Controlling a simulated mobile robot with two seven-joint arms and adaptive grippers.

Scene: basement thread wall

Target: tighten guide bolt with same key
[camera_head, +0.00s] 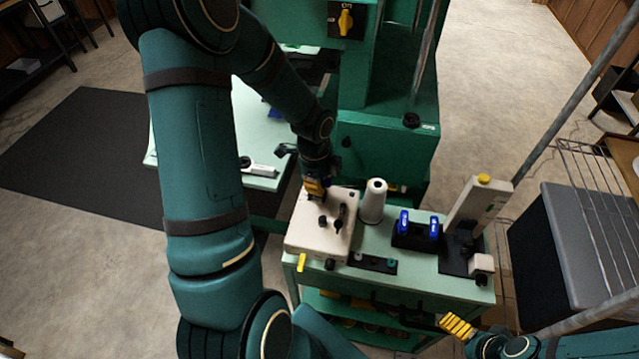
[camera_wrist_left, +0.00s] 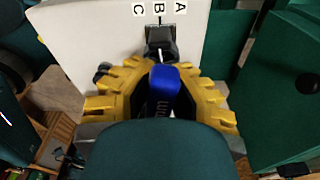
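My left gripper (camera_head: 315,187) is at the far left edge of the cream machine box (camera_head: 306,238). In the left wrist view, its yellow fingers (camera_wrist_left: 160,98) are closed around a blue-handled key (camera_wrist_left: 163,85) with lettering on it. The key's thin tip points at a black guide block (camera_wrist_left: 160,40) on the cream face, beside a scale marked A, B and C. The bolt head is too small to make out, so I cannot tell whether the tip is seated. My right gripper (camera_head: 457,326) is at the lower right, away from the bench; its finger gap is not clear.
A black holder (camera_head: 410,241) with two blue-handled tools stands on the green bench (camera_head: 440,290). A white thread cone (camera_head: 373,201) and a tall cream device (camera_head: 478,208) stand nearby. The green machine column (camera_head: 385,150) rises behind. A metal pole crosses at the right.

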